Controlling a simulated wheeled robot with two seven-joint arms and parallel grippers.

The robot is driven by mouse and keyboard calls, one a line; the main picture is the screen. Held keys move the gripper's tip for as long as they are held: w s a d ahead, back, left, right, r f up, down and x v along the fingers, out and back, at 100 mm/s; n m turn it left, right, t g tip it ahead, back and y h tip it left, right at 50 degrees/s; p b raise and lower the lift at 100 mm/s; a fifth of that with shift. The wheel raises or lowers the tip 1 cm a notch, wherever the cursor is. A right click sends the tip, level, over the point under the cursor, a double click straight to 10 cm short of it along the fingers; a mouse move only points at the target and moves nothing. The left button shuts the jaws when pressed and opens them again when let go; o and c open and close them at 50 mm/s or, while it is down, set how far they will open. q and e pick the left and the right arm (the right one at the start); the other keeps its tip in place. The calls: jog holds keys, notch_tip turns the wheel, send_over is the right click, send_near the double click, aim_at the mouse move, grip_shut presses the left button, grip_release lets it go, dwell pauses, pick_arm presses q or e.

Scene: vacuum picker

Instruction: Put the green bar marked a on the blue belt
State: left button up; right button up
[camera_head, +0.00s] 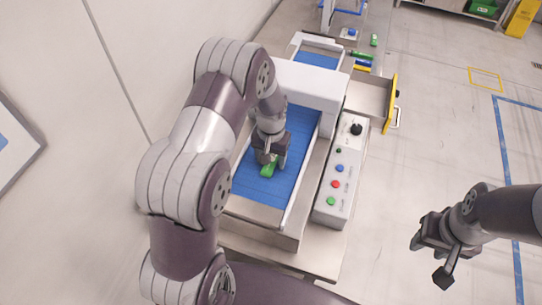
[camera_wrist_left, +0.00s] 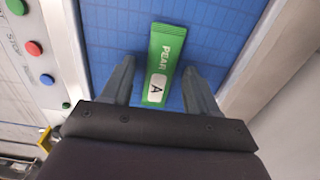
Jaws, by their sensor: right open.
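The green bar marked A (camera_wrist_left: 164,55) shows "PEAR" and an A label in the left wrist view. It appears to lie on the blue belt (camera_wrist_left: 230,20). In the head view the green bar (camera_head: 269,170) is partly hidden below my left gripper (camera_head: 271,160), over the near part of the blue belt (camera_head: 298,150). In the left wrist view the fingers of my left gripper (camera_wrist_left: 160,82) stand open, one on each side of the bar's near end, with gaps. My right gripper (camera_head: 433,258) is open and empty, over the floor at the right.
A white arch (camera_head: 310,84) spans the belt. A control box (camera_head: 342,185) with coloured buttons stands to the belt's right. An open drawer (camera_head: 370,95) with a yellow front sits beyond it. Several coloured bars (camera_head: 362,62) lie at the back. The floor at the right is mostly clear.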

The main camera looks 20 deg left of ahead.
pick_arm(q)
jog(key=shift+w, duration=0.15)
jog(key=shift+r, duration=0.1)
notch_tip(320, 180, up, 12)
jog(key=b, duration=0.4)
jog(key=s+d+f+t, duration=0.1)
jog(key=s+d, duration=0.1)
jog(key=s, duration=0.6)
jog(key=s+d+f, duration=0.1)
jog(key=s+d, duration=0.1)
jog(key=s, duration=0.7)
jog(key=shift+m, duration=0.4)
jog(key=f+b, duration=0.3)
jog(key=f, duration=0.1)
jog(key=shift+w, duration=0.3)
